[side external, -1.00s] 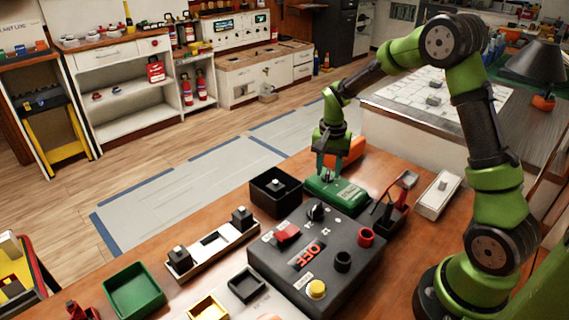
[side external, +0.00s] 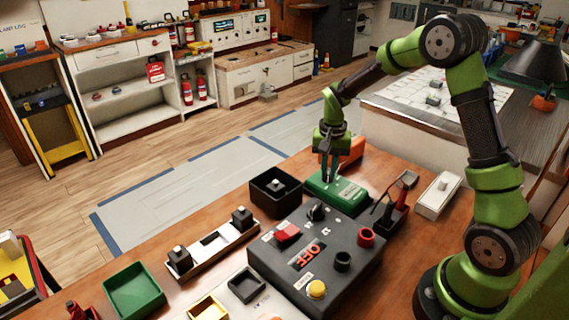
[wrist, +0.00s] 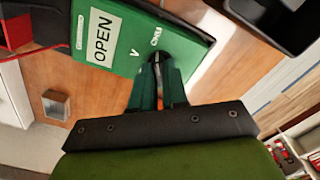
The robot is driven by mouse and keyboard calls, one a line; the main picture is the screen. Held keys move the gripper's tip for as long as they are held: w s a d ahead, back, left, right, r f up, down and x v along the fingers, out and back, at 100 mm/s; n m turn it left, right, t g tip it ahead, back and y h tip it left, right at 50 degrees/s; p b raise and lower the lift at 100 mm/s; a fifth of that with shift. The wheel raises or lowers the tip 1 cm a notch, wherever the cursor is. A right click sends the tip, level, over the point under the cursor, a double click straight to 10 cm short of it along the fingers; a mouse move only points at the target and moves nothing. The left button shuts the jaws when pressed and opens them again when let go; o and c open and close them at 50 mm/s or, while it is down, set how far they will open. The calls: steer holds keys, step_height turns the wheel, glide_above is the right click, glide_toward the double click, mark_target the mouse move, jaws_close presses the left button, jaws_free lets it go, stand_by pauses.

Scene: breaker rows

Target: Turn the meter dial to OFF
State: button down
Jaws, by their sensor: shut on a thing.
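The green meter (side external: 350,197) lies on the wooden bench behind the dark grey panel. My gripper (side external: 329,180) points down onto the meter's face. In the wrist view my gripper (wrist: 157,62) has its fingers close together around the small dial (wrist: 157,60), beside the OHM mark. The fingers hide most of the dial, so I cannot tell where its pointer stands.
The dark grey panel (side external: 278,262) in front carries a black knob, a red switch, an OFF display and a yellow button. A black bin (side external: 258,199) stands left of the meter. A holder with red and black probes (side external: 397,218) and a white box (side external: 437,197) stand right.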

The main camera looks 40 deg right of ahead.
steer(key=n, duration=1.7)
steer(key=shift+n, duration=0.4)
steer(key=n, duration=0.4)
steer(key=shift+n, duration=0.3)
steer(key=c, duration=1.1)
jaws_free()
steer(key=shift+c, duration=0.2)
steer(key=shift+r, duration=0.15)
